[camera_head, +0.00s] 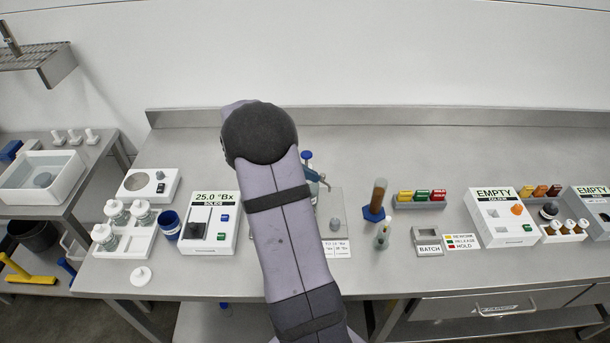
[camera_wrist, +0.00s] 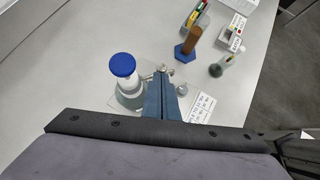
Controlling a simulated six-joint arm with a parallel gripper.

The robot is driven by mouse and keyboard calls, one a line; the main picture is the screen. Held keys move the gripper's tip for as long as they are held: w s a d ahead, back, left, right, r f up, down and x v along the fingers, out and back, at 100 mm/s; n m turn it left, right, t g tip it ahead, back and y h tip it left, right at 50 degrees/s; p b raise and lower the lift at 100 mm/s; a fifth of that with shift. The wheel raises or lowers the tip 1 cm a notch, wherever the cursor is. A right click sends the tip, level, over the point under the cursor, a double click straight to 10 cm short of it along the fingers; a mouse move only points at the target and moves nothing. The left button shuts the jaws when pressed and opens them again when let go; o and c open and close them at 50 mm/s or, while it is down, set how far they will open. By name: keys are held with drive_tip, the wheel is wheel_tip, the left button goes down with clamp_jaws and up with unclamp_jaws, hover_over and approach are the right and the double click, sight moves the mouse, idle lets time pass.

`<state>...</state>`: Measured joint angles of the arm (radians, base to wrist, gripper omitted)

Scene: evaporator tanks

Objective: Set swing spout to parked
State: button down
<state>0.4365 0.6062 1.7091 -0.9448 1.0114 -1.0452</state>
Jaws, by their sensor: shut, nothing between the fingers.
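In the wrist view a blue-capped vessel (camera_wrist: 123,66) stands on a round grey base. A small metal piece beside it (camera_wrist: 160,70), probably the swing spout, sits at my fingertips; its exact angle is too small to tell. My gripper (camera_wrist: 163,80) is shut, its blue fingers pressed together, just right of the cap. I cannot tell whether the fingertips touch the metal piece. In the head view the blue cap (camera_head: 306,155) shows just right of my arm, which hides most of the vessel. A printed card (camera_head: 336,248) lies in front.
A grey knob (camera_head: 335,224) is near the card. A brown cylinder on a blue hexagonal base (camera_head: 377,200) and a small flask (camera_head: 382,238) stand to the right. A 25.0 °Bx meter (camera_head: 209,222) stands left of my arm. The back centre-right bench is clear.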

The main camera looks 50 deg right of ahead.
sight(322, 174)
drive_tip(key=d+n+t, duration=0.1)
drive_tip(key=n, duration=0.1)
drive_tip(key=d+n+t+b, duration=0.1)
drive_tip(key=n+t, duration=0.1)
drive_tip(key=s+d+n+t+b, duration=0.1)
drive_tip(key=n, duration=0.1)
drive_tip(key=shift+s+t, duration=0.1)
drive_tip(key=shift+t, duration=0.3)
drive_tip(key=shift+d, duration=0.3)
drive_tip(key=shift+w, duration=0.25)
drive_tip(key=shift+w+a, duration=0.45)
drive_tip(key=shift+a, duration=0.1)
